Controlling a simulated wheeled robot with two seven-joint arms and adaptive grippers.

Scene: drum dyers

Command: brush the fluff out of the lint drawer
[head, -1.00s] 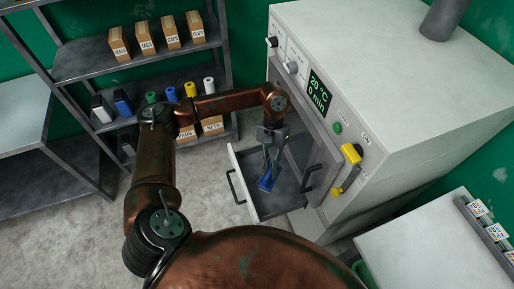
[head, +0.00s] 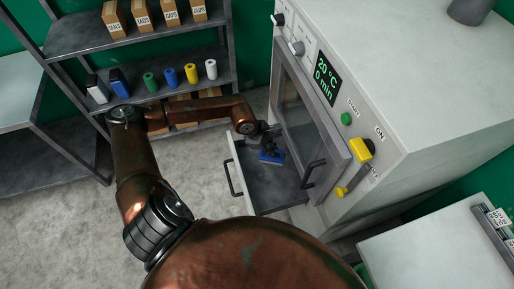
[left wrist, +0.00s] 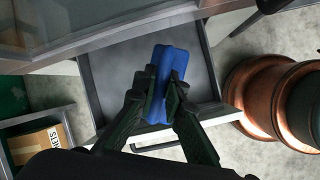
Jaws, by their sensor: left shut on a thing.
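The lint drawer (head: 275,187) is pulled out of the dryer's lower part, its dark grey floor bare where it shows. It also shows in the left wrist view (left wrist: 115,72). My left gripper (head: 267,147) is at the drawer's far end in the head view, shut on a blue brush (head: 271,157). In the left wrist view the fingers (left wrist: 164,92) hold the brush (left wrist: 172,62) over the drawer floor. I cannot tell whether the brush touches the floor. I can make out no fluff; the brush and fingers hide part of the floor. My right gripper is out of view.
The dryer (head: 400,95) stands right of the drawer, with a glass door and yellow switch (head: 361,150). Shelves (head: 150,60) with boxes and coloured rolls stand behind. A pale table (head: 425,240) is at lower right. The floor left of the drawer is clear.

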